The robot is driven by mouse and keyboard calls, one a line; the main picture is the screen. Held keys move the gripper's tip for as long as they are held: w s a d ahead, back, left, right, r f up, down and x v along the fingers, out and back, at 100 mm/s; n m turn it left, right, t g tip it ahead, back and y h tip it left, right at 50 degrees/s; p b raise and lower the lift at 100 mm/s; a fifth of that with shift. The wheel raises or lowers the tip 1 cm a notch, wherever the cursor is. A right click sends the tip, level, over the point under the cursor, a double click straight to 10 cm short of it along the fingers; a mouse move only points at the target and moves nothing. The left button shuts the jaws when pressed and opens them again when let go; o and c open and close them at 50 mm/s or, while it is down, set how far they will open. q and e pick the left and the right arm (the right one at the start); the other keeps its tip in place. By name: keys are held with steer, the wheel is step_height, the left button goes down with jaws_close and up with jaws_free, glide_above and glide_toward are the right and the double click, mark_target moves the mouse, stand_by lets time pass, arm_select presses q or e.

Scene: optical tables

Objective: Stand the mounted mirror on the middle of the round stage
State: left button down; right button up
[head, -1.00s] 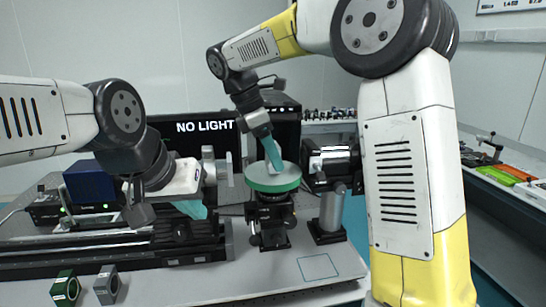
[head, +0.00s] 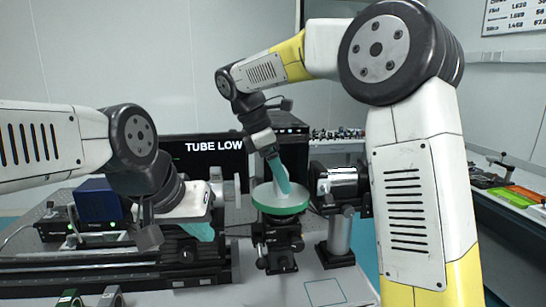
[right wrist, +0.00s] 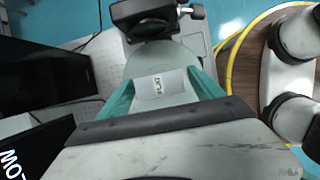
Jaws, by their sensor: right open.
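The round stage (head: 281,208) has a pale top and a green rim and stands on a black post mount at the centre of the head view. My right gripper (head: 283,184) reaches down over its middle, teal fingers close to the top. In the right wrist view a pale grey labelled block (right wrist: 162,88), seemingly the mounted mirror, lies between the open fingers of that gripper (right wrist: 162,78). The fingers look apart from it; its base is hard to make out. My left gripper (head: 200,231) hangs over the black rail at left, its opening hidden.
A black cylindrical device (head: 338,185) on a silver post stands close right of the stage. A black display (head: 215,150) behind reads "TUBE LOW". A blue box (head: 97,201) stands at left. Two small mounts show at the lower left edge. The outlined square (head: 325,292) in front is empty.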

steer(key=w+v, duration=0.1)
steer(key=v, duration=0.9)
steer(key=s+d+m+y, duration=0.2)
steer(key=s+d+m, duration=0.1)
steer(key=d, duration=0.3)
steer(key=s+d+f+m+t+y, duration=0.4)
steer(key=s+d+f+m, duration=0.8)
steer(key=s+m, duration=0.4)
steer(key=shift+s+d+f+m+t+y, duration=0.2)
steer(key=shift+s+m+t+y, duration=0.1)
steer(key=shift+t, duration=0.4)
